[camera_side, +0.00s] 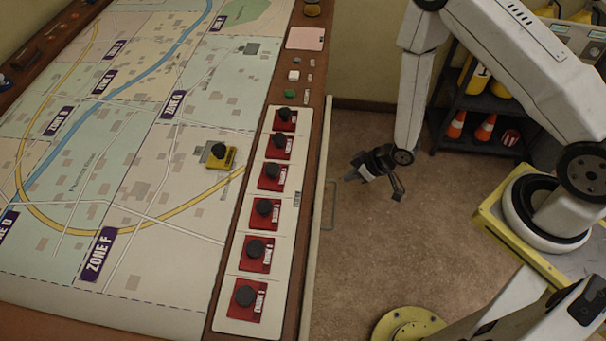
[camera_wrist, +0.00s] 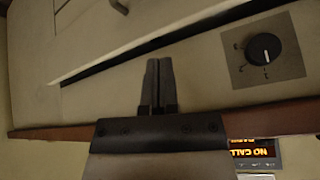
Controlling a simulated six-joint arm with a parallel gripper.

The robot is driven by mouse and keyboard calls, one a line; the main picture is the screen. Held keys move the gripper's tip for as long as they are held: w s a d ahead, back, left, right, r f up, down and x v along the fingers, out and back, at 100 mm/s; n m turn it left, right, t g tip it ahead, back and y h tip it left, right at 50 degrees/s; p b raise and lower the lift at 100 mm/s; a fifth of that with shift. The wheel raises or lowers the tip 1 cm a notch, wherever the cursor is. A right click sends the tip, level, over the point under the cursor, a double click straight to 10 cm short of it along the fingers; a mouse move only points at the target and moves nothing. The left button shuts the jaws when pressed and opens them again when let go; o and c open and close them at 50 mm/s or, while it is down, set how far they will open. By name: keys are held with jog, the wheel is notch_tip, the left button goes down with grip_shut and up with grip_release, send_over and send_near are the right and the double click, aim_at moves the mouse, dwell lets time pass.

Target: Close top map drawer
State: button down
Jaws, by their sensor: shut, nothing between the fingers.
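The top map drawer (camera_side: 319,215) shows in the side view as a narrow pale front along the console's right side, standing out from it, with a thin handle (camera_side: 330,205). In the wrist view the drawer (camera_wrist: 150,38) has a pale edge with a dark gap along it, so it is partly open. A dark handle piece (camera_wrist: 119,6) shows at the top of that view.
A dark knob (camera_wrist: 264,49) sits on the console side near the drawer. A shelf with cones (camera_side: 485,128) stands behind.

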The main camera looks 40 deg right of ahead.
aim_at(326, 142)
jog(key=w+d+r+m+t+h, duration=0.1)
jog(key=w+d+m+h, duration=0.2)
jog(key=d+m, duration=0.9)
jog(key=w, duration=0.3)
jog(key=shift+d+r, duration=0.15)
jog(key=shift+d, duration=0.05)
jog(key=shift+w, duration=0.2)
jog(key=w+a+f, duration=0.3)
jog(key=w+f, duration=0.5)
jog(key=shift+w+a, duration=0.3)
jog(key=shift+w+a, duration=0.9)
jog(key=shift+a, duration=0.05)
jog(key=shift+s+d, duration=0.1)
jog(key=shift+d, duration=0.05)
